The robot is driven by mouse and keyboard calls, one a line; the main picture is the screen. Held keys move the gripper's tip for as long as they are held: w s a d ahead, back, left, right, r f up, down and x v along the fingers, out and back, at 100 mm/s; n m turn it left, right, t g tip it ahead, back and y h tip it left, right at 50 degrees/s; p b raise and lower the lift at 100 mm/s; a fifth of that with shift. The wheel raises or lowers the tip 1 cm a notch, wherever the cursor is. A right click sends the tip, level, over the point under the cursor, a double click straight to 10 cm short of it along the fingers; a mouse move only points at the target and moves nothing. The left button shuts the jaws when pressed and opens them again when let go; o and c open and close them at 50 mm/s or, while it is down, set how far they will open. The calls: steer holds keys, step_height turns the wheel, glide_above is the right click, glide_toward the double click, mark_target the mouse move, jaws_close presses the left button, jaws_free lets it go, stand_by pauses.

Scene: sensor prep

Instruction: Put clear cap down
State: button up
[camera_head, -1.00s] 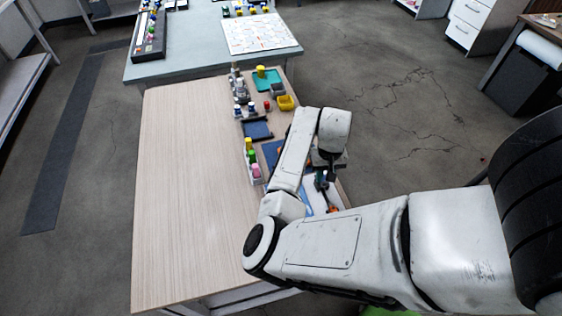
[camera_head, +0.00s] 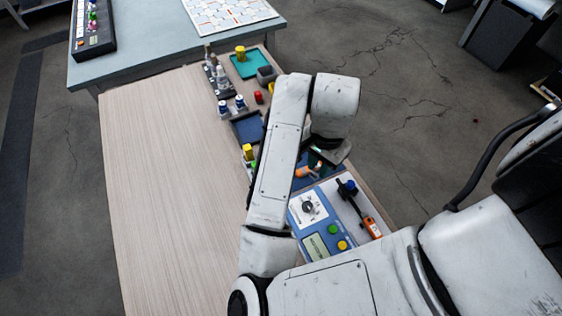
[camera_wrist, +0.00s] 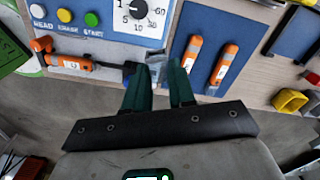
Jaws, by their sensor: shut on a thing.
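In the wrist view my gripper (camera_wrist: 158,82) has its two dark green fingers close together around a small pale, see-through piece (camera_wrist: 155,62), which looks like the clear cap. Its outline is hard to make out. It is beside the lower right corner of the blue instrument panel (camera_wrist: 110,38). In the head view my arm hides most of the gripper (camera_head: 316,157) and I cannot make out the cap there.
The instrument (camera_head: 318,230) has a dial and coloured buttons. An orange-black tool (camera_head: 370,225) lies beside it. Two orange tools (camera_wrist: 192,58) lie on a blue mat (camera_wrist: 208,28). A dark blue tray (camera_head: 246,128) and teal tray (camera_head: 249,65) are farther back. The table's left side (camera_head: 165,170) is clear.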

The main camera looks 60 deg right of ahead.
steer(key=w+f, duration=0.2)
steer(key=w, duration=0.1)
steer(key=w+d+f+p, duration=0.1)
steer(key=w+f, duration=0.2)
steer(key=w, duration=0.1)
steer(key=w+d+f, duration=0.1)
steer(key=w+f, duration=0.1)
steer(key=w, duration=0.1)
steer(key=shift+w+d+f+p, duration=0.15)
steer(key=shift+f+p, duration=0.15)
steer(key=shift+p, duration=0.1)
steer(key=shift+w+f, duration=0.35)
steer(key=shift+f, duration=0.15)
steer(key=shift+w+d+f, duration=0.1)
steer(key=shift+w+f, duration=0.1)
steer(key=shift+f, duration=1.55)
steer(key=shift+f, duration=0.1)
steer(key=o, duration=0.8)
step_height(320, 180, up, 12)
